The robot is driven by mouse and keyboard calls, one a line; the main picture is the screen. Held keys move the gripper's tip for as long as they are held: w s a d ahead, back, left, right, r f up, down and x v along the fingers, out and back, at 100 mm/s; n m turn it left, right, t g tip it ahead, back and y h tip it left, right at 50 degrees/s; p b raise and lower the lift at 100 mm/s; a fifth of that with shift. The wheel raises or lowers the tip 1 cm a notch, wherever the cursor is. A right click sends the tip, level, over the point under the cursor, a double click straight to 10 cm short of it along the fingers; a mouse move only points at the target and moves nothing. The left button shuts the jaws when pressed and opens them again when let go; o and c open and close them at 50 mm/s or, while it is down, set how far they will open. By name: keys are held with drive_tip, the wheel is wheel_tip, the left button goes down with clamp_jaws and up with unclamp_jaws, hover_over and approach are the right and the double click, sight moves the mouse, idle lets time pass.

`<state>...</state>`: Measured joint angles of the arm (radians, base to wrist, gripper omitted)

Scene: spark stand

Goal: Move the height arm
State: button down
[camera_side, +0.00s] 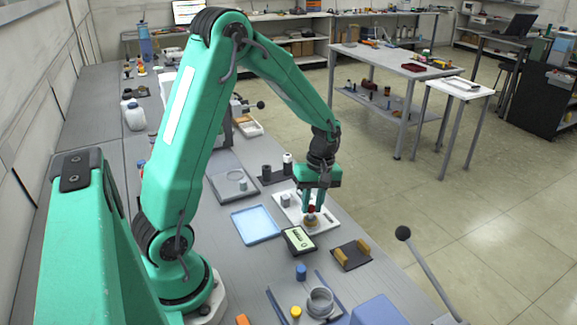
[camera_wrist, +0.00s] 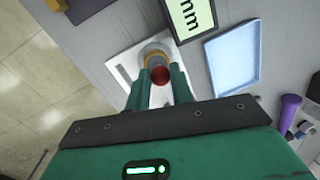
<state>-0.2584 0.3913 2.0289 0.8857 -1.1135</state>
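A small red ball knob (camera_side: 311,210) tops a short brass-and-grey post (camera_side: 311,221) on a white base plate (camera_side: 323,227). In the wrist view the red knob (camera_wrist: 160,75) sits between my fingers, with the brass-and-grey part (camera_wrist: 155,52) just beyond it and the white plate (camera_wrist: 122,70) around it. My gripper (camera_side: 312,205) points down over the knob, one finger on each side. It also shows in the wrist view (camera_wrist: 160,80). Whether the fingers press on the knob or only flank it, I cannot tell. No part is clearly recognisable as the height arm.
A digital display (camera_side: 299,240) reading mm in the wrist view (camera_wrist: 190,15) lies close by. A blue tray (camera_side: 256,225) is to its left. A dark block with yellow pieces (camera_side: 352,255) and a ring-shaped holder (camera_side: 320,302) stand nearer. A grey cylinder (camera_side: 285,200) shares the plate.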

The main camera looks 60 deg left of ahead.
drive_tip(key=shift+w+r, duration=0.1)
drive_tip(key=shift+r, duration=0.1)
drive_tip(key=shift+a+r, duration=0.45)
drive_tip(key=shift+r, duration=0.1)
drive_tip(key=shift+a+r, duration=0.7)
drive_tip(key=shift+r, duration=0.1)
drive_tip(key=shift+a+r, duration=0.4)
drive_tip(key=shift+a, duration=0.2)
drive_tip(key=shift+a+r, duration=0.4)
drive_tip(key=shift+a, duration=0.2)
drive_tip(key=shift+s, duration=0.2)
drive_tip(key=c, duration=1.2)
unclamp_jaws()
drive_tip(key=shift+c, duration=0.2)
drive_tip(key=shift+w+r, duration=0.1)
